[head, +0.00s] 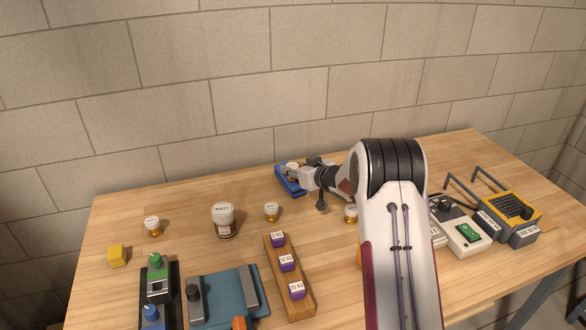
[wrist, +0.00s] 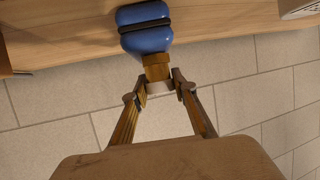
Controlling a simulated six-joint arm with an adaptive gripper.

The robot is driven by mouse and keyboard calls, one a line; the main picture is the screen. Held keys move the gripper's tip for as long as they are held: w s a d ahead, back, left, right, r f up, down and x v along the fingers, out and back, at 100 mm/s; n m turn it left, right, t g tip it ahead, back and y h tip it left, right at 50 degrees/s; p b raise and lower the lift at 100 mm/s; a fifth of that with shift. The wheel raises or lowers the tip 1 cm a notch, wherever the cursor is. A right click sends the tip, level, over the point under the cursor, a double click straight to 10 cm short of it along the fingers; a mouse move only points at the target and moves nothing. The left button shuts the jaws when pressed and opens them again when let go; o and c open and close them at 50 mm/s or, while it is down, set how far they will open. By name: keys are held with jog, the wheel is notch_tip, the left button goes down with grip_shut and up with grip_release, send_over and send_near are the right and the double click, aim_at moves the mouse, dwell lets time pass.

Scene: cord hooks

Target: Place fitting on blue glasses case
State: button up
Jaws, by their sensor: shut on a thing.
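My gripper (wrist: 159,88) is shut on a brass fitting (wrist: 156,70) with a pale end. The blue glasses case (wrist: 145,40) lies directly beyond the fitting in the wrist view, with a dark band across it. In the head view the blue glasses case (head: 286,186) is near the table's back edge, partly covered by my gripper (head: 297,174). The held fitting (head: 292,167) shows there over the case. I cannot tell whether it touches the case.
Similar pale-topped brass fittings stand at the left (head: 152,226), the middle (head: 271,212) and beside my arm (head: 351,214). Table is clear left of the case.

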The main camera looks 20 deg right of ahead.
jog(key=shift+f, duration=0.1)
jog(key=o, duration=1.1)
jog(key=shift+o, duration=0.2)
jog(key=shift+v, duration=0.8)
jog(key=v, duration=1)
jog(key=shift+s+r, duration=0.2)
jog(key=shift+r, duration=0.05)
jog(key=shift+r, duration=0.1)
